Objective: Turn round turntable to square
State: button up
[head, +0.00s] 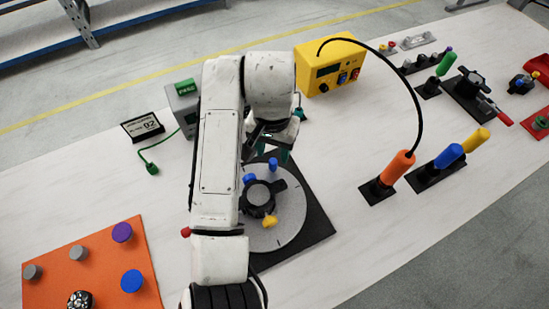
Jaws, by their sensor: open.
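The round turntable (289,221) is a light grey disc on a black square base (318,217), right of my arm in the head view. On it sit a dark round hub (259,194) with a black bar, two blue pegs, one of them the upper blue peg (273,164), and a yellow peg (269,221). My gripper (271,152) is open, pointing down above the disc's far edge, close to the upper blue peg. I cannot tell whether it touches that peg. My arm hides the disc's left part. I cannot make out a square mark.
A yellow power box (330,68) with a black cable to an orange handle (397,168) stands behind and right. Blue (448,156) and yellow handles stand further right. An orange board (100,262) with knobs lies front left. A grey box (183,106) stands behind my arm. White table is clear at front right.

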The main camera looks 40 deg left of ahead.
aim_at(273, 160)
jog(key=shift+s+f, duration=0.1)
jog(key=shift+f, duration=2.55)
jog(key=shift+c, duration=0.3)
grip_shut()
